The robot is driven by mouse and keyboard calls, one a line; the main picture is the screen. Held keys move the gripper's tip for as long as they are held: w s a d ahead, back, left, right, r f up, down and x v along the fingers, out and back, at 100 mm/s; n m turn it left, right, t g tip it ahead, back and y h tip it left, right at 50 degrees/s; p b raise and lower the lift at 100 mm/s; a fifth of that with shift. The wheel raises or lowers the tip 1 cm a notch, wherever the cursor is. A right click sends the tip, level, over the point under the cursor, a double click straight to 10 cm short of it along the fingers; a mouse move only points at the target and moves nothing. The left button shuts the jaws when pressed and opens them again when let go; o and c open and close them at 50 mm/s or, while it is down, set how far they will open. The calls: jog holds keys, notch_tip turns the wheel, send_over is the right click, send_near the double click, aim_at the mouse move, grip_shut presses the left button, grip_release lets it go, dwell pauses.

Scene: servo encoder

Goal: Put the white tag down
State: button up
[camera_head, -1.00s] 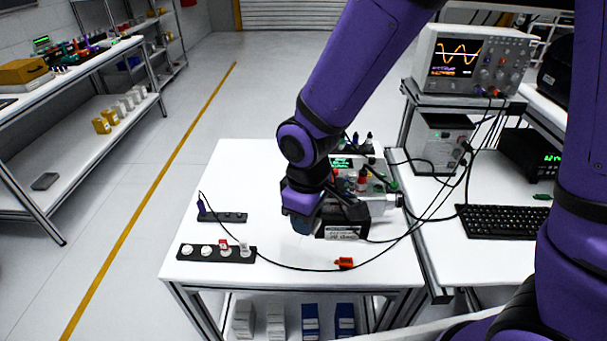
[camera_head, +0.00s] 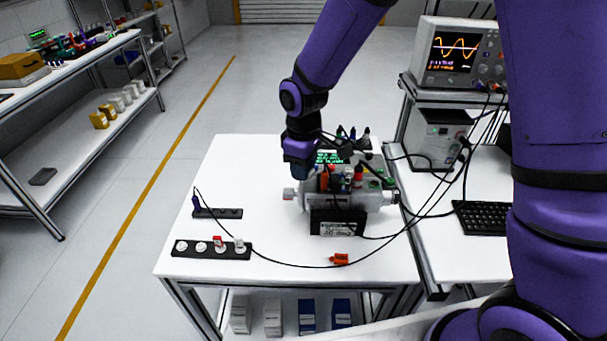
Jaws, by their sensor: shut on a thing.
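My gripper (camera_head: 299,174) points down at the left rear of the grey servo motor (camera_head: 345,200) on the white table. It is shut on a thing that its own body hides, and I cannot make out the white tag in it. A small pale piece (camera_head: 289,193) shows just below my gripper, at the motor's left end. I cannot tell whether it is the tag or part of the motor. A black plate with a white label (camera_head: 337,228) stands at the motor's front.
A black strip (camera_head: 230,253) with white round pieces and a red one lies front left. A smaller dark strip (camera_head: 230,213) lies behind it. An orange connector (camera_head: 340,259) lies at the front. Black cables loop across the table. The left rear tabletop is clear.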

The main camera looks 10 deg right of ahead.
aim_at(304, 184)
jog(key=shift+w+d, duration=0.1)
jog(key=shift+w, duration=0.2)
jog(key=shift+w+f, duration=0.2)
jog(key=shift+f, duration=0.75)
jog(key=shift+w+f, duration=0.2)
jog(key=shift+f, duration=0.7)
jog(key=shift+f, duration=0.1)
jog(key=o, duration=0.6)
notch_tip(304, 184, up, 12)
jog(key=shift+d+r, duration=0.1)
jog(key=shift+r, duration=0.1)
